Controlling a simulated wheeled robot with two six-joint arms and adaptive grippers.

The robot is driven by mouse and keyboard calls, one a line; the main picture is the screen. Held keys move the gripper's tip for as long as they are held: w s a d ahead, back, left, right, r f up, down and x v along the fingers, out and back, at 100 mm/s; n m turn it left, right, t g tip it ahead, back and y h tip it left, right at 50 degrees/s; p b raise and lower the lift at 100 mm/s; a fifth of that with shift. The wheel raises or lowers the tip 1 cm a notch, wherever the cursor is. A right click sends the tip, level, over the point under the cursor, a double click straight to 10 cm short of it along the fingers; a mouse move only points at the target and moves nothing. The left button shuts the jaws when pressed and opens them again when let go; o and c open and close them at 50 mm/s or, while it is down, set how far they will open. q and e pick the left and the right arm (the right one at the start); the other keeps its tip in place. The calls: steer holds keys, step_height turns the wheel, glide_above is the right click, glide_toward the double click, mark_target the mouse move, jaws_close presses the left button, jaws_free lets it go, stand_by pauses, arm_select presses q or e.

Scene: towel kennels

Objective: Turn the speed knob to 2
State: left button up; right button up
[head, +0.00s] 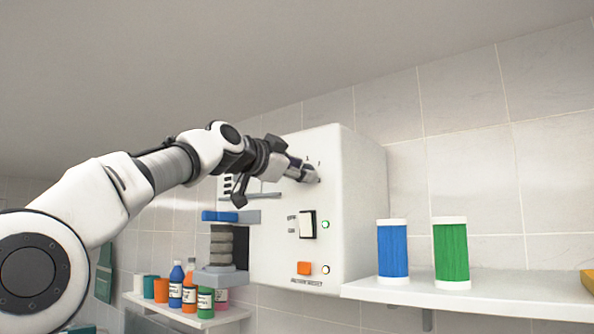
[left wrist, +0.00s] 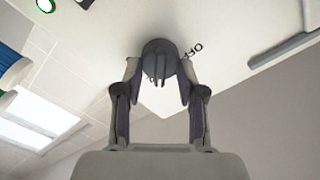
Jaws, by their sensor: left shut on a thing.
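The speed knob (left wrist: 159,57) is a round dark grey knob with a raised grip bar on the front of a white machine box (head: 345,200). My left gripper (head: 311,176) reaches in from the left to the upper front panel and hides most of the knob in the head view. In the left wrist view, its two fingers (left wrist: 158,78) are shut on the knob, one on each side. The letters OFF (left wrist: 193,52) are printed beside the knob. Small scale marks (head: 313,161) show above the fingertips in the head view, but I cannot tell the knob's setting.
Below are a black-framed rocker switch (head: 307,224), an orange button (head: 303,268) and indicator lights. A blue spool (head: 392,250) and a green spool (head: 451,252) stand on the right shelf (head: 470,298). Small bottles stand on a lower left shelf (head: 200,320). A grey bracket (head: 221,277) juts out left.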

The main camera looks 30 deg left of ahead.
arm_select(q)
steer(key=shift+m, duration=1.7)
steer(key=o, duration=0.9)
steer(key=shift+c, duration=0.2)
steer(key=shift+o, duration=1.4)
steer(key=shift+w, duration=0.1)
steer(key=shift+w+f, duration=0.15)
steer(key=shift+w, duration=0.1)
steer(key=shift+s, duration=0.2)
